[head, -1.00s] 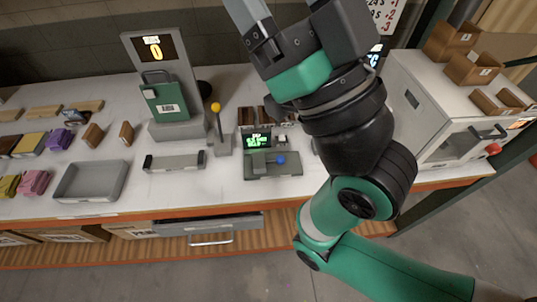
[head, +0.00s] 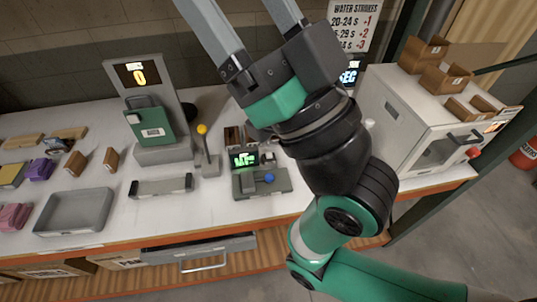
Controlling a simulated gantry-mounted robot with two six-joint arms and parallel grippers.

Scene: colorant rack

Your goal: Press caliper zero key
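A small grey device (head: 248,187) with a green-lit display (head: 243,160) and a blue ball knob (head: 269,179) sits near the bench's front edge; it may be the caliper. Its lettering is blurred, and I cannot pick out a zero key. My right gripper (head: 248,30) is raised behind and above this device in the picture. Its two long grey fingers are apart with nothing seen between them, and their tips run past the top edge. My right arm covers the bench right of the device. My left gripper is not in view.
Left of the device stand a yellow-knobbed lever (head: 203,140), a scale reading 0 (head: 163,153) holding a green container (head: 150,128), a grey bar with dark ends (head: 160,187) and an empty grey tray (head: 72,211). A white oven-like box (head: 400,120) stands right.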

